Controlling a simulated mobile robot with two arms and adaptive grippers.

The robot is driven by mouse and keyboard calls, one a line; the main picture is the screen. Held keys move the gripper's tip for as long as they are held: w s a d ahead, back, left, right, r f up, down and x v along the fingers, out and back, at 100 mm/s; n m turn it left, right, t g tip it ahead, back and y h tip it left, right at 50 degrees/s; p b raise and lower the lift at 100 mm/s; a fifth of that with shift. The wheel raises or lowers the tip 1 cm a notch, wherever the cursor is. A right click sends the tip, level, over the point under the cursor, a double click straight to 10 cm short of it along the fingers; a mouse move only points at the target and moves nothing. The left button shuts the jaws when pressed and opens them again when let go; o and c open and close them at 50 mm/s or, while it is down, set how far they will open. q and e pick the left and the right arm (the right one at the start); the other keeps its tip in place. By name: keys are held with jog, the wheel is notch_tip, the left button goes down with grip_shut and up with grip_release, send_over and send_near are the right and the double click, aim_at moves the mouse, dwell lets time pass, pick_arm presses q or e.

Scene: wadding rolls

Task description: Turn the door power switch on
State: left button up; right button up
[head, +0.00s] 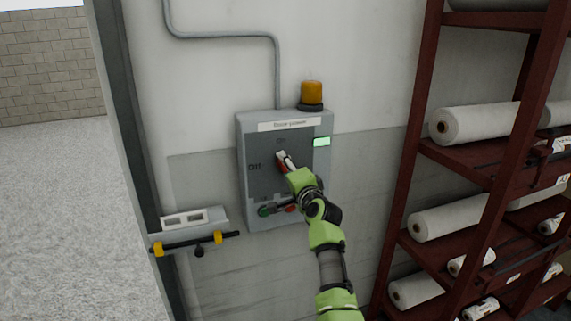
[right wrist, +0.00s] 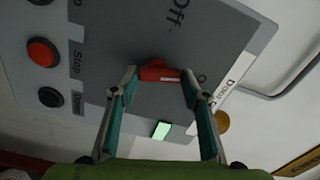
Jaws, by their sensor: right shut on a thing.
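The grey door power box (head: 243,131) is on the wall, with a "Door power" label on top. Its red rotary switch (head: 282,160) has a pale end pointing up, just below the "On" mark; "Off" is to its left. The red handle (right wrist: 158,71) also shows in the right wrist view, between the fingertips. My right gripper (head: 288,164) is shut on the switch handle, coming from the lower right. It also shows in the right wrist view (right wrist: 159,77). My left gripper is not in view.
A pale green indicator (head: 321,142) glows on the box's right side. An orange beacon (head: 312,93) sits above. A dark red rack (head: 419,190) with white rolls stands right.

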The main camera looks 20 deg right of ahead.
jog(key=shift+d+m+p, duration=0.1)
jog(key=shift+m+p, duration=0.5)
jog(key=shift+m, duration=1)
jog(key=o, duration=1.1)
jog(key=shift+f, duration=0.1)
jog(key=s, duration=0.7)
jog(key=shift+s, duration=0.25)
